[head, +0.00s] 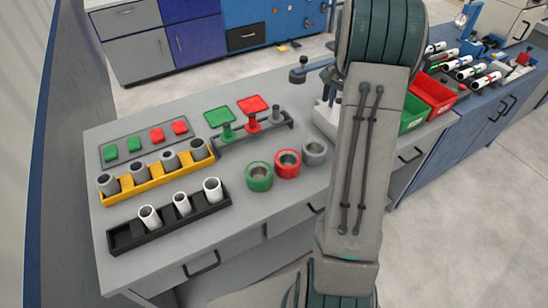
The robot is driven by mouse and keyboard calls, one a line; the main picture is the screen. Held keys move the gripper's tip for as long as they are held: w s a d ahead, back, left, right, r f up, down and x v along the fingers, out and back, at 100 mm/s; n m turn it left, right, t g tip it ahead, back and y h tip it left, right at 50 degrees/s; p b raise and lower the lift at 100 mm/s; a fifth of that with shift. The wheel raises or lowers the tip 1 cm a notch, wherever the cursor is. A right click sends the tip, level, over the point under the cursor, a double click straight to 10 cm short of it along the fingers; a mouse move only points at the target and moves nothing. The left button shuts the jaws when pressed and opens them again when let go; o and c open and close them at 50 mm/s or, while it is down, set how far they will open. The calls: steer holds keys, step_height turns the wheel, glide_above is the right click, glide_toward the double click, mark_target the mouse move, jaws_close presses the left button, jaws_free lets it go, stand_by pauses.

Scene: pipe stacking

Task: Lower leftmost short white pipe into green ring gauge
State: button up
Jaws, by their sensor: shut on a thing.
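Three short white pipes stand in a black rack (126,234) at the front left of the table. The leftmost of these pipes (149,217) has a bare stretch of rack to its left; the middle pipe (182,204) and right pipe (213,190) follow. The green ring gauge (251,183) stands on the table right of the rack, with its round opening facing up; no pipe stands up out of it. My arm crosses the right half of the head view. My gripper and anything in it are not visible, hidden behind the arm or out of frame.
A red ring (288,172) and a grey ring (314,157) stand beside the green one. A yellow rack (155,183) holds several grey pipes. Behind are a tray (112,167) of green and red blocks and a dark pegged stand (237,138). Bins (433,96) stand right of my arm.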

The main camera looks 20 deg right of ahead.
steer(key=shift+a, duration=0.1)
steer(key=s+a+n+p, duration=0.2)
steer(key=s+a+n, duration=0.15)
steer(key=a, duration=1.05)
steer(key=s+a+n+p, duration=0.15)
steer(key=a+n, duration=0.35)
steer(key=a, duration=0.8)
step_height(320, 180, down, 7)
steer(key=b, duration=0.5)
steer(key=shift+s+r, duration=0.15)
steer(key=shift+s, duration=0.25)
steer(key=shift+f+m+b, duration=0.25)
steer(key=shift+f+b, duration=0.35)
steer(key=shift+b, duration=0.05)
steer(key=o, duration=1)
steer(key=shift+o, duration=0.2)
